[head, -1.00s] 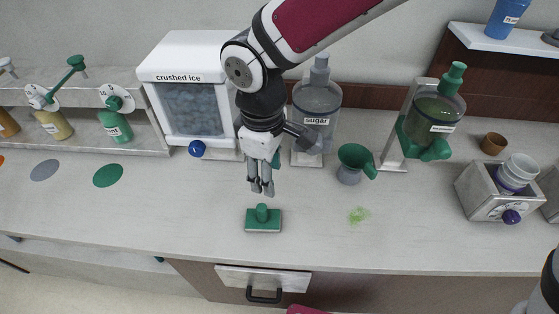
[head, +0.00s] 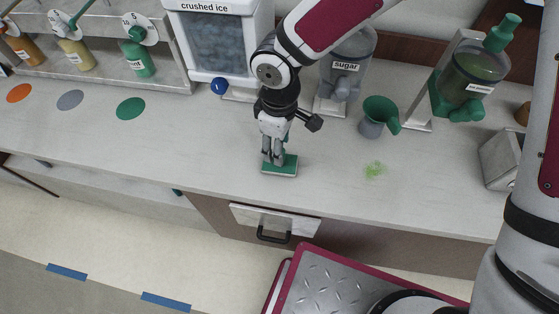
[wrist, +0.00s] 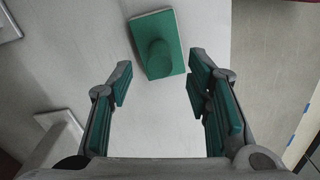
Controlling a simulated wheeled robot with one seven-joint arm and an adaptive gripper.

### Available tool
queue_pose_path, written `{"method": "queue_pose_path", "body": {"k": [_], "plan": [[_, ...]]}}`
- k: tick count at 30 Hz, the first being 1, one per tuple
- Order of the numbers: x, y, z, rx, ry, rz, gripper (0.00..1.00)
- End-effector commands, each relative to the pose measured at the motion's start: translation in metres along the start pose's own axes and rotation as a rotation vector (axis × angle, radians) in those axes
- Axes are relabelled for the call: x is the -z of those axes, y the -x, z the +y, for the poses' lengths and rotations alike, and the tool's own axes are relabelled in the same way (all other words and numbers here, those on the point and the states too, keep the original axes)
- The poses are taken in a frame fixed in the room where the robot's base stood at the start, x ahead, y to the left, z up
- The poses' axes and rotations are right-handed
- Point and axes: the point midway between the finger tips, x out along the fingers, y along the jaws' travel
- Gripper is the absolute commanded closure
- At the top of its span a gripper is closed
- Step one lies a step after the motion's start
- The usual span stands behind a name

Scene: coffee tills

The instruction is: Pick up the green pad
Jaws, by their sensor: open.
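The green pad (head: 289,169) lies flat on the pale counter near its front edge. It is a rectangular block with a round green knob on top. In the wrist view the pad (wrist: 174,33) lies beyond my fingertips, with its knob (wrist: 160,55) roughly in line with the gap between them. My gripper (head: 273,156) hangs just above the pad in the head view and hides the knob and part of the pad. In the wrist view my gripper (wrist: 159,80) has its green-lined fingers wide apart with nothing between them.
A green powder spill (head: 375,170) lies to the right, before a green funnel cup (head: 380,112). The sugar dispenser (head: 347,70) and crushed ice bin (head: 218,40) stand behind. A drawer handle (head: 273,236) is below the counter edge. The counter left of the pad is clear.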

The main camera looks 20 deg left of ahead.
Motion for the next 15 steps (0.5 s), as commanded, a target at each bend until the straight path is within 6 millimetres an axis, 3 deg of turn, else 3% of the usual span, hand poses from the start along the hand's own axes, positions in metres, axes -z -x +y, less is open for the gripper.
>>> {"method": "queue_pose_path", "body": {"k": [7, 15], "plan": [[0.000, -0.032, 0.000, 0.001, 0.001, -0.001, 0.55], [-0.001, -0.038, 0.001, -0.001, 0.000, 0.000, 0.55]]}}
